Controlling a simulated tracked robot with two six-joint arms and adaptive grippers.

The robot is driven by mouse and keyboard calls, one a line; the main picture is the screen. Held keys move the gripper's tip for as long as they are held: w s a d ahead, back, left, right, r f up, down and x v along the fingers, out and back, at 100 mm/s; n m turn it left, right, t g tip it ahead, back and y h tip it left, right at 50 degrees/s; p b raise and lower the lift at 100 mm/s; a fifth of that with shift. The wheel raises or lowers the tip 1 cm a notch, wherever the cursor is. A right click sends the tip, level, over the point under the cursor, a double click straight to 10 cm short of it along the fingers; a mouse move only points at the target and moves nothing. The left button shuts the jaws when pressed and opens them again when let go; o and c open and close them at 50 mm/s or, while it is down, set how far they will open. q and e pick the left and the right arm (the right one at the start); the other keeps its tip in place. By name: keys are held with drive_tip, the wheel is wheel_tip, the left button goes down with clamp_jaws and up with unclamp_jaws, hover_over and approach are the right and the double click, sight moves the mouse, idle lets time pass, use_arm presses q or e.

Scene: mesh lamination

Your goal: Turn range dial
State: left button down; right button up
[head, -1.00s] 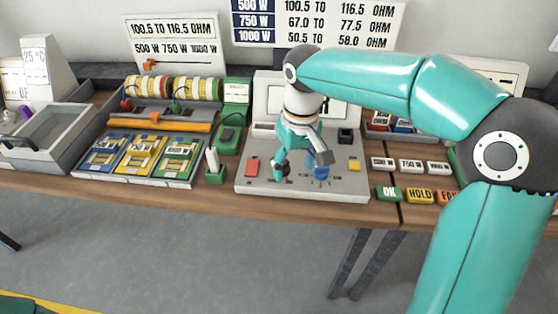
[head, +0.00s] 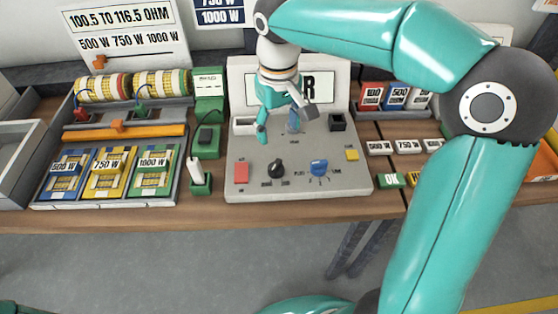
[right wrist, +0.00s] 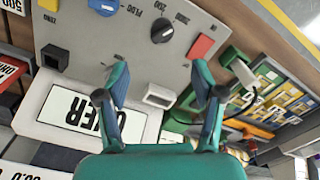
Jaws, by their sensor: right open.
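The black range dial (head: 276,168) sits low on the front of the grey meter panel (head: 240,187). In the right wrist view the black dial (right wrist: 162,31) is at the top centre, with the numbers 200, 2000 and 20000 printed around it. A blue knob (head: 319,167) sits to its right in the head view. My right gripper (head: 286,122) is open and empty over the back part of the panel, apart from the dial. Its open fingers (right wrist: 160,90) also show in the right wrist view. My left gripper is not in view.
A red button (head: 241,172) and a yellow button (head: 352,155) flank the knobs. A green stand with a white probe (head: 196,174) is left of the panel. The wattage tray (head: 166,199) lies farther left.

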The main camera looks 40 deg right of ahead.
sight(276, 165)
drive_tip(key=f, duration=1.3)
drive_tip(key=shift+w+a+f, duration=0.2)
drive_tip(key=shift+f, duration=0.15)
